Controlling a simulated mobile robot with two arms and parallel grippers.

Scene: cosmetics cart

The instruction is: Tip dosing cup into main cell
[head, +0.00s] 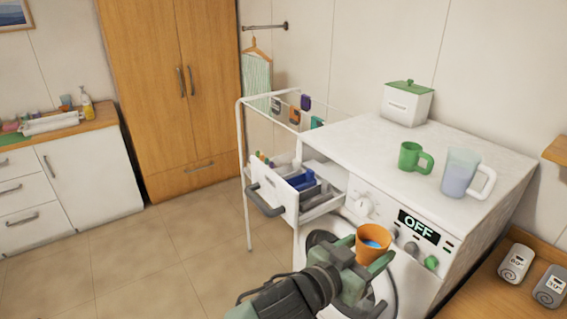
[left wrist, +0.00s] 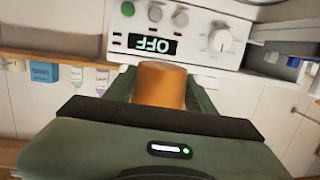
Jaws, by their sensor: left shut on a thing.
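The orange dosing cup (head: 374,254) holds blue liquid and looks nearly upright. My left gripper (head: 362,262) is shut on it, in front of the washing machine and below its OFF display. The left wrist view shows the cup (left wrist: 161,84) between the two fingers (left wrist: 160,95). The white detergent drawer (head: 268,188) is pulled out at the machine's left, up and left of the cup, with a clear gap between them. It has a blue insert (head: 300,181) and grey-walled compartments. I cannot tell which compartment is the main cell. My right gripper is not in view.
On the white washing machine top (head: 375,150) stand a green mug (head: 409,156), a clear jug (head: 459,175) of bluish liquid and a white box (head: 406,104) with a green lid. A white wire rack (head: 241,135) stands behind the drawer. Floor left of the drawer is free.

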